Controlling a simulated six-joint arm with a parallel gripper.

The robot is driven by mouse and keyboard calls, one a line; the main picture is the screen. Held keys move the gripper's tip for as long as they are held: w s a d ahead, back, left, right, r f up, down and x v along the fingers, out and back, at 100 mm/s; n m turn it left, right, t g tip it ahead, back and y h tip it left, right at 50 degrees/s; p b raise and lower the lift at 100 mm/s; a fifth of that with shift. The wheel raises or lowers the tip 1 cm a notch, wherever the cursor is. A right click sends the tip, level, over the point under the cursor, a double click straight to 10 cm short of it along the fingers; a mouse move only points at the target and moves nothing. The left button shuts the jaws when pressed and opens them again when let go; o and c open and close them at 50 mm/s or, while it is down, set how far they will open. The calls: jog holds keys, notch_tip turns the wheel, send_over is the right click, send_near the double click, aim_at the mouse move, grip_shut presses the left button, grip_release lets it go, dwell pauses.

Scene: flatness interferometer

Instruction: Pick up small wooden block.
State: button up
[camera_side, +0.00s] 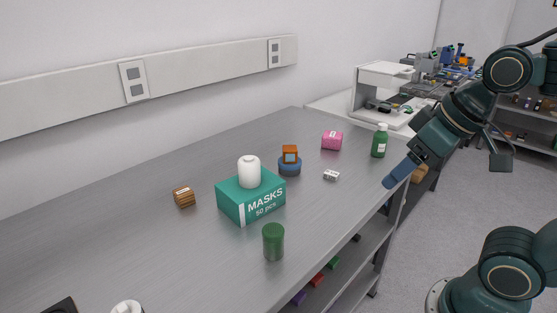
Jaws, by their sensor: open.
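A small wooden block (184,197) with brown stripes lies on the grey bench at the left, behind and left of the green masks box (262,203). My gripper (394,178) is at the right, over the bench's front edge and well apart from the block. It is open and empty, with its blue fingertips pointing down to the left.
A white bottle (249,172) stands on the masks box. A green cylinder (273,242) stands in front of it. Beyond are a blue bowl with an orange item (290,154), a small white box (331,175), a pink box (332,140) and a green bottle (379,141).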

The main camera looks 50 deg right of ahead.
jog(key=w+a+r+m, duration=0.1)
jog(key=w+a, duration=0.1)
jog(key=w, duration=0.9)
jog(key=w+a+r, duration=0.2)
jog(key=w+a, duration=0.1)
jog(key=w, duration=0.8)
jog(key=m+h, duration=0.1)
send_near(183, 192)
jog(key=shift+s+a+r+t, duration=0.2)
jog(key=shift+s+r+t, duration=0.2)
jog(key=shift+s+r, duration=0.75)
jog(key=shift+f, duration=0.1)
jog(key=shift+x, duration=4.25)
jog(key=shift+d, duration=0.15)
jog(key=shift+x, duration=2.55)
